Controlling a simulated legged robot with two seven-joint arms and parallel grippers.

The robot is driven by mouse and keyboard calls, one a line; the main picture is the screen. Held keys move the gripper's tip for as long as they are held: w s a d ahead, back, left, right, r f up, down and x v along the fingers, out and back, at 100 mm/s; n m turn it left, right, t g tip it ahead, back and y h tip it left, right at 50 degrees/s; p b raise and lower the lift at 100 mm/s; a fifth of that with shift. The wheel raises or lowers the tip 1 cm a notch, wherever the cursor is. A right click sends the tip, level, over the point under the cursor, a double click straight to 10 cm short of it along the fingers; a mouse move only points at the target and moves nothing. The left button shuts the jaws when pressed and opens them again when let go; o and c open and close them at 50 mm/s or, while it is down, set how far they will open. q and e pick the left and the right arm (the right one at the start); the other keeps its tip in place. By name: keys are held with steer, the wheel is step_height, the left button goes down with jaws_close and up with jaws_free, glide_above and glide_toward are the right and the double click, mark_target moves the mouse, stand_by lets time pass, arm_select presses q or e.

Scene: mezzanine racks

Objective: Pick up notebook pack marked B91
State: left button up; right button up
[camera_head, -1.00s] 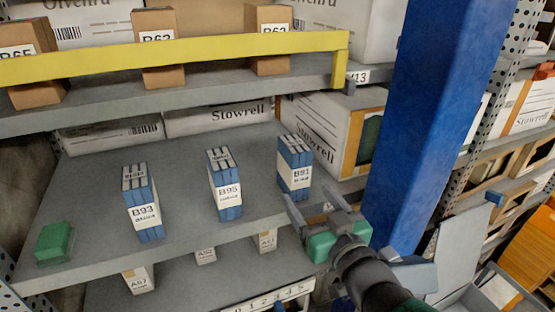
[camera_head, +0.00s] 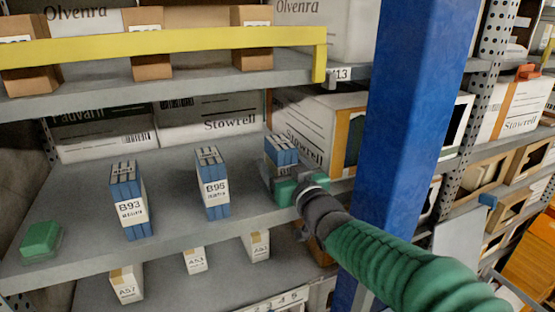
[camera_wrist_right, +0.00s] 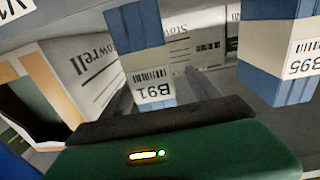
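The notebook pack marked B91 (camera_head: 281,150) is a blue bundle with a white label, standing on the grey middle shelf. My right gripper (camera_head: 280,178) is at its front and hides its lower part in the head view. In the right wrist view the B91 pack (camera_wrist_right: 142,45) stands between my two fingers, with a visible gap to the finger on the right. The right gripper is open; whether a finger touches the pack I cannot tell. My left gripper is not in view.
Pack B95 (camera_head: 211,184) stands left of B91, and pack B93 (camera_head: 128,202) farther left. A green block (camera_head: 41,239) lies at the shelf's left end. Stowrell cartons (camera_head: 210,122) stand behind. A blue post (camera_head: 412,110) rises at the right; a yellow-edged shelf (camera_head: 170,41) is above.

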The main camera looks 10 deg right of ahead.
steer(key=shift+w+d+f, duration=0.15)
steer(key=shift+w+d, duration=0.5)
steer(key=shift+w, duration=0.3)
steer(key=shift+w+d+f, duration=0.25)
steer(key=shift+w+f, duration=0.05)
steer(key=shift+w, duration=0.15)
steer(key=shift+a, duration=0.2)
steer(key=shift+c, duration=1.2)
steer(key=shift+s+a+r, duration=0.15)
steer(key=shift+s+a, duration=0.05)
steer(key=shift+a, duration=0.2)
steer(key=shift+s+a+r, duration=0.15)
steer(key=shift+a, duration=0.2)
steer(key=c, duration=0.7)
steer(key=shift+a, duration=0.1)
steer(key=shift+c, duration=2.5)
steer(key=shift+w+d, duration=0.15)
steer(key=shift+d, duration=0.1)
jaws_close()
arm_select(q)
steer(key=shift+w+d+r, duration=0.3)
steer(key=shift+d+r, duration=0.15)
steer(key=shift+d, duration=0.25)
arm_select(e)
steer(key=shift+d, duration=0.5)
